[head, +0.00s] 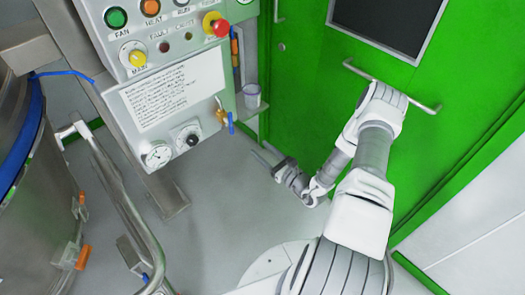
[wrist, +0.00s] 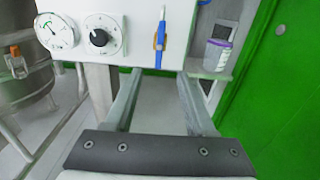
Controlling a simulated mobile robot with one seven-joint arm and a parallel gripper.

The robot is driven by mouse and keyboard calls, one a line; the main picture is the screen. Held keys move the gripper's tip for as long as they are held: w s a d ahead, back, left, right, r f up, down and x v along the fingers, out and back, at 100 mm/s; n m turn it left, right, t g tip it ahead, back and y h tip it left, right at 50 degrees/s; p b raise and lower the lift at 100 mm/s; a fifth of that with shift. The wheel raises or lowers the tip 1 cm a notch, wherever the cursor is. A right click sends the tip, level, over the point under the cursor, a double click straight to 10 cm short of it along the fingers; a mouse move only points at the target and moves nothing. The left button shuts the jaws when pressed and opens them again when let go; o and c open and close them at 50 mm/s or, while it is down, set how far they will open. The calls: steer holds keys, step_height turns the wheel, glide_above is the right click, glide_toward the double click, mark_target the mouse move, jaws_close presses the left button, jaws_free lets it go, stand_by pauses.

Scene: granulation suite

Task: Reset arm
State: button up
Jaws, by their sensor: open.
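My arm reaches forward on the right side of the head view, bent, in front of the green door. My gripper (head: 268,157) points left toward the control panel and is in the air, apart from it. In the wrist view my gripper (wrist: 155,88) shows two grey fingers spread apart with nothing between them. The lower edge of the white control panel (wrist: 140,40) lies beyond the fingertips.
The control panel (head: 165,80) carries buttons, gauges and a blue-handled valve (head: 230,122). A cup with a purple lid (head: 252,97) sits on a small shelf beside it. A green door (head: 300,60) with a bar handle (head: 425,106) is close to my arm. A steel vessel (head: 40,200) and rail stand left. Grey floor is clear between.

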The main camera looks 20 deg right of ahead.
steer(key=s+a+r+n+g+y+p, duration=0.1)
steer(key=s+a+r+n+g+y, duration=0.15)
steer(key=a+r+n+g, duration=0.45)
steer(key=s+a+r+n+g+y+p, duration=0.1)
steer(key=s+a+r+n+g+y, duration=0.3)
steer(key=r, duration=0.6)
steer(key=s+a+r+n+g+y, duration=0.1)
steer(key=a+r+n+g, duration=0.25)
steer(key=r+n, duration=0.45)
steer(key=s+r+n+g+h+p, duration=0.2)
steer(key=s+r+n+h, duration=0.6)
steer(key=s, duration=0.3)
steer(key=s+d+r+n+t+h+p, duration=0.1)
steer(key=s+d+r+n+t+h, duration=0.3)
steer(key=r, duration=0.7)
steer(key=s+d+t+h, duration=0.1)
steer(key=s+d+h, duration=0.1)
steer(key=shift+s+d+p, duration=0.3)
steer(key=shift+d+p, duration=0.05)
steer(key=shift+t, duration=0.25)
